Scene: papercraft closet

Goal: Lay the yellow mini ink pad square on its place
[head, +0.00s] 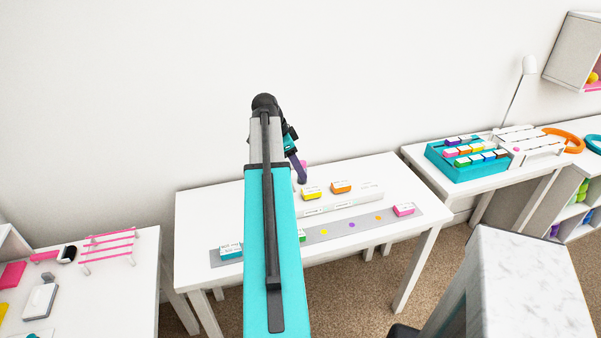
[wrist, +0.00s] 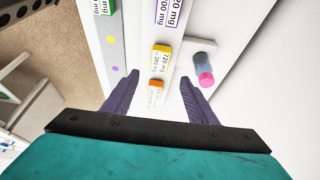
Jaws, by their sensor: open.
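The yellow mini ink pad (head: 311,193) sits on the white table, left of an orange pad (head: 341,187). The wrist view shows the yellow pad (wrist: 161,60) just beyond my fingertips, with the orange pad (wrist: 155,93) between my fingers and nearer to the camera. My gripper (wrist: 160,77) is open and empty above the table; my arm largely hides it in the head view. A grey strip (head: 337,238) along the table front carries yellow (head: 323,232), purple (head: 352,225) and orange (head: 378,218) dots. The yellow dot has no pad on it.
A pink pad (head: 404,210) and a teal pad (head: 231,253) sit on the strip's ends; a green pad (wrist: 103,7) is partly seen. A pink-and-blue cylinder (wrist: 205,76) is close beside the yellow pad. A low white ledge (head: 345,203) lies behind the strip.

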